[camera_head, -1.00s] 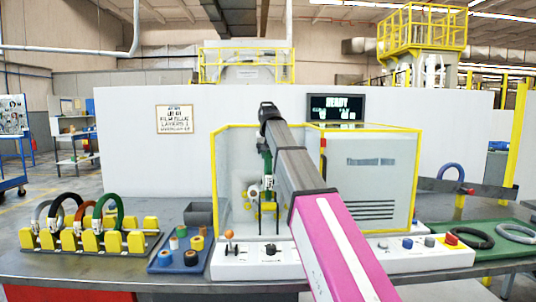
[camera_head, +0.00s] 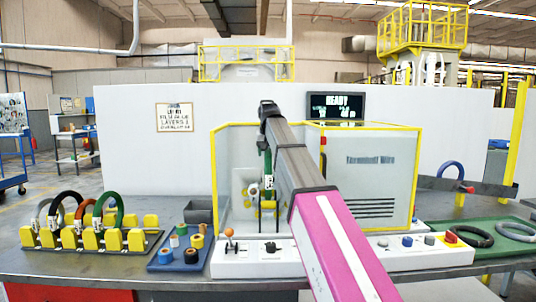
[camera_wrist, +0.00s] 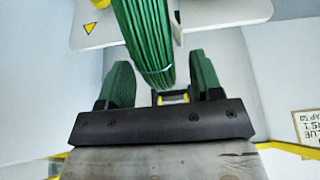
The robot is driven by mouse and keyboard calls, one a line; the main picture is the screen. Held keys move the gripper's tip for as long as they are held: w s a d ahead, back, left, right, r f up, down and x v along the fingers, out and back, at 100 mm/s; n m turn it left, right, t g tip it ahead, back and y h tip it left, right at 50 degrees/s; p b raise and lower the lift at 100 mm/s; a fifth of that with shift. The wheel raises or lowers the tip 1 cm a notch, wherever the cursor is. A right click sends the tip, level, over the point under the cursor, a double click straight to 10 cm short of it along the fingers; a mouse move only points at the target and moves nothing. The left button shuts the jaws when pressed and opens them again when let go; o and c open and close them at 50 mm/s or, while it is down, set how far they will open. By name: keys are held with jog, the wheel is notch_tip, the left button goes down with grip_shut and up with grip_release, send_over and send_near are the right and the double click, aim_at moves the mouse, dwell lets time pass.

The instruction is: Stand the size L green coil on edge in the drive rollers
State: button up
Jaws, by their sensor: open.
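A green coil (camera_wrist: 145,40) stands on edge in the wrist view, seen nearly edge-on, with a pale tie band around its strand. My gripper (camera_wrist: 162,66) has its two green-faced fingers spread apart, one on each side of the coil's line, with gaps visible on both sides. In the head view a narrow strip of the green coil (camera_head: 267,165) shows inside the yellow-edged wrapping machine (camera_head: 228,175), partly behind my arm. The drive rollers are mostly hidden, so I cannot tell exactly how the coil touches them. My gripper is hidden in the head view.
A rack (camera_head: 85,238) at the left holds several coils on edge, including another green one (camera_head: 109,207). A blue tray (camera_head: 180,250) with tape rolls lies beside it. Dark and grey coils lie on a green mat (camera_head: 520,246) at right. The display (camera_head: 336,106) reads READY.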

jog(key=v, duration=1)
dwell(0.5)
